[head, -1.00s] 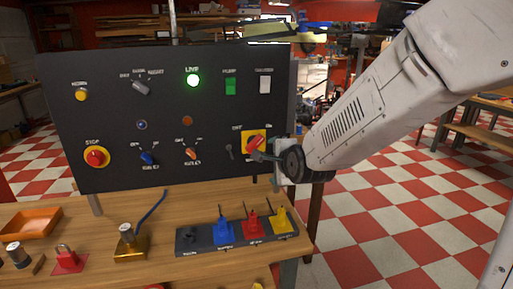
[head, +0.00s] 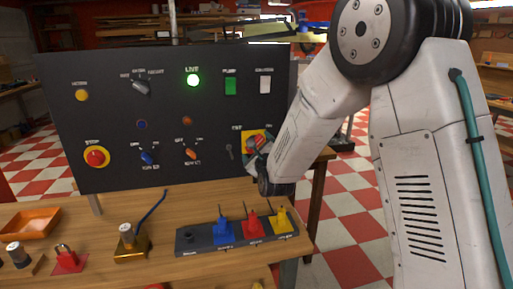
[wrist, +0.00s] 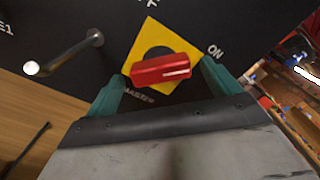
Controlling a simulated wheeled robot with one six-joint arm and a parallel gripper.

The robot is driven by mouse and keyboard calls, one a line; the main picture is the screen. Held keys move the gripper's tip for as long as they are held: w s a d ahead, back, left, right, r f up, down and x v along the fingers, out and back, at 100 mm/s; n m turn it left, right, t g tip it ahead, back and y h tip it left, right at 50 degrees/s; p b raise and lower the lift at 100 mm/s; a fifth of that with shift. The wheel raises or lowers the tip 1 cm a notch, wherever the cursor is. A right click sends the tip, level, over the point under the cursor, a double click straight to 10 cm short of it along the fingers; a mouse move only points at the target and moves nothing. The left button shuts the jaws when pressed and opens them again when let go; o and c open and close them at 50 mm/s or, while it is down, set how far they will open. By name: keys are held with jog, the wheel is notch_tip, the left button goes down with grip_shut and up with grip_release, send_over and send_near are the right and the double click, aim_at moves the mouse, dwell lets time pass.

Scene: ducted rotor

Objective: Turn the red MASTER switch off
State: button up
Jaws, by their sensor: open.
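The red MASTER switch handle (wrist: 160,69) sits on a yellow square plate (wrist: 186,50) on the black panel. In the wrist view the handle lies crosswise, one end toward the ON label; the OFF label is at the top, partly cut off. My gripper (wrist: 160,74) is open, with one green finger on each side of the handle. I cannot tell whether either finger touches it. In the head view the plate (head: 247,134) is partly covered by my wrist.
A bare peg (wrist: 66,53) sticks out left of the switch. The green LIVE lamp (head: 193,80) is lit. A STOP button (head: 96,156) and other knobs are on the panel (head: 110,110). Below, a dark rack (head: 205,243) with coloured pieces stands on the wooden bench (head: 170,205).

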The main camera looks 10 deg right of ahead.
jog(key=shift+w, duration=0.45)
jog(key=c, duration=1)
jog(key=shift+n, duration=8.9)
jog(key=shift+o, duration=0.2)
